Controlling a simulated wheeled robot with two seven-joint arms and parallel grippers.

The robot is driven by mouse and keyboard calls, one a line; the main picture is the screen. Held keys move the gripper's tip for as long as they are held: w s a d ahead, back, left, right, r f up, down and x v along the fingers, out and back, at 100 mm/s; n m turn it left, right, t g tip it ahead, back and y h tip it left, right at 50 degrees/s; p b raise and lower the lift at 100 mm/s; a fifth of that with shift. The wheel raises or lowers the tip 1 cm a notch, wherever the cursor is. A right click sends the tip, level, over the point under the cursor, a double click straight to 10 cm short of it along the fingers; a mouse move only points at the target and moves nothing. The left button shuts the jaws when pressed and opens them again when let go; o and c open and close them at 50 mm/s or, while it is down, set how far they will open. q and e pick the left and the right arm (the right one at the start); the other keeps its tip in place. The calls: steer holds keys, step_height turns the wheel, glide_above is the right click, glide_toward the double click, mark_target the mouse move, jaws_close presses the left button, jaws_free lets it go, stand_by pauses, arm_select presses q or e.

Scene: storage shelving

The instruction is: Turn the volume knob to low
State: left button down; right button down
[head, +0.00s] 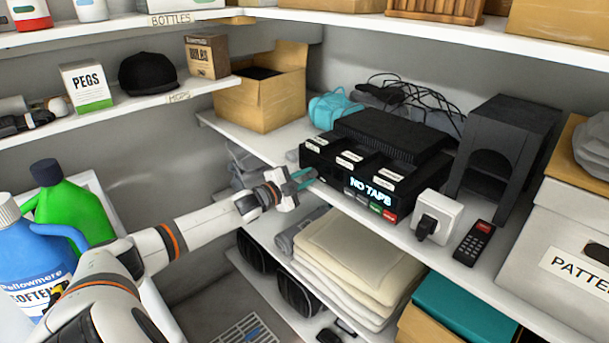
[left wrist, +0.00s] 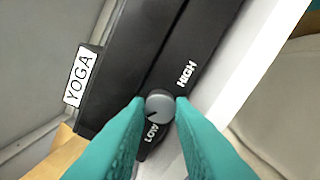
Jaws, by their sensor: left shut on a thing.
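The volume knob (left wrist: 160,103) is a small grey round dial on the black device, between the printed words LOW and HIGH in the left wrist view. Its dark pointer mark faces toward LOW. My left gripper (left wrist: 159,112) has its teal fingertips closed on either side of the knob. In the head view my left gripper (head: 303,178) is at the left front end of the black device (head: 372,172), whose display reads NO TAPE. The knob is hidden behind the gripper there. My right gripper does not show.
The device stands on a white shelf with a white plug adapter (head: 437,217) and a black remote (head: 473,243) to its right. A dark speaker-like box (head: 508,150) stands behind them. Folded cloths (head: 350,262) lie on the shelf below. A cardboard box (head: 262,100) is at the back left.

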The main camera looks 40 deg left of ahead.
arm_select(q)
steer(key=n+p, duration=0.1)
steer(key=n, duration=0.8)
steer(key=shift+p, duration=0.4)
steer(key=shift+f+n, duration=0.15)
steer(key=shift+n, duration=1.65)
steer(key=c, duration=1.5)
jaws_free()
steer(key=shift+s, duration=0.2)
steer(key=shift+s+f, duration=0.1)
steer(key=shift+s, duration=0.55)
steer(key=s, duration=0.7)
steer(key=s+a, duration=0.1)
steer(key=s, duration=0.2)
steer(key=shift+s, duration=0.2)
